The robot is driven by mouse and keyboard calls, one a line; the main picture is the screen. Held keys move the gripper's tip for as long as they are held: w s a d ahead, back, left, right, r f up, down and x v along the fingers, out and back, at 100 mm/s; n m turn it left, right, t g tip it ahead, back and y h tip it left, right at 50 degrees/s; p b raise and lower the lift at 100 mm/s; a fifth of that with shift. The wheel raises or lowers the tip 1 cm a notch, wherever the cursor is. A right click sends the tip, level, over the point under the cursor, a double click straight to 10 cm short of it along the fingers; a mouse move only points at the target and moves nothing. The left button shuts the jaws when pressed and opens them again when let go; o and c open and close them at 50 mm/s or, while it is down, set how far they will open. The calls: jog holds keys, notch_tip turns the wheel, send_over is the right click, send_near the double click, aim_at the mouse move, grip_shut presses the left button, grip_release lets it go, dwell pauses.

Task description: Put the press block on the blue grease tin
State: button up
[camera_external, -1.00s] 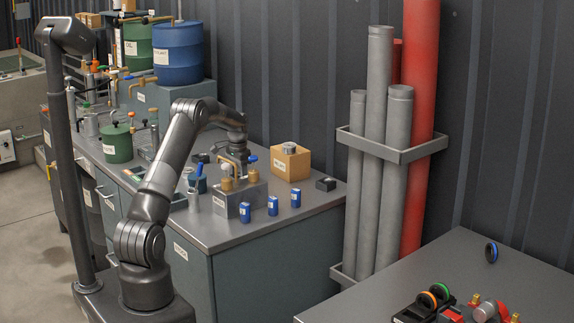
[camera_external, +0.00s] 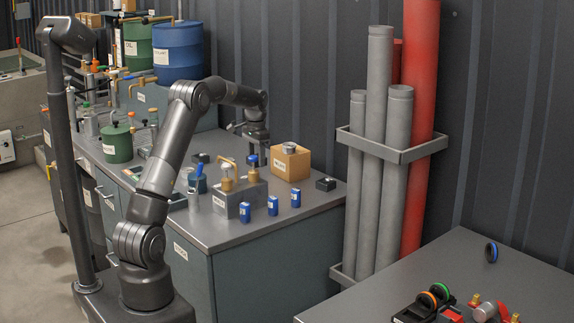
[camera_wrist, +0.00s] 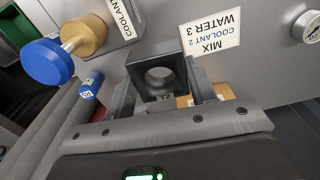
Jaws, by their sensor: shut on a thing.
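My gripper (camera_external: 258,157) is over the back of the steel bench, behind the grey valve block and left of the cardboard box. In the wrist view its two fingers (camera_wrist: 164,95) are shut on a dark square block with a round hole, which I take as the press block (camera_wrist: 147,87). In the outside view the held block is too small to make out.
The grey valve block (camera_external: 228,204) carries brass valves, one with a blue knob (camera_wrist: 47,63). The cardboard box (camera_external: 291,164) and a small dark box (camera_external: 325,184) stand to the right. A green pot (camera_external: 117,146) stands at the left. Bare bench (camera_external: 305,217) lies near the front right corner.

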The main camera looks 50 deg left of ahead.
notch_tip(320, 180, up, 11)
jog(key=s+a, duration=1.5)
jog(key=s, duration=0.1)
jog(key=shift+n, duration=0.4)
notch_tip(320, 180, down, 10)
jog(key=shift+f, duration=0.1)
jog(key=shift+a+f, duration=0.1)
jog(key=shift+f, duration=2.65)
jog(key=shift+f, duration=0.15)
jog(key=o, duration=1.2)
notch_tip(320, 180, up, 12)
jog(key=shift+r, duration=0.2)
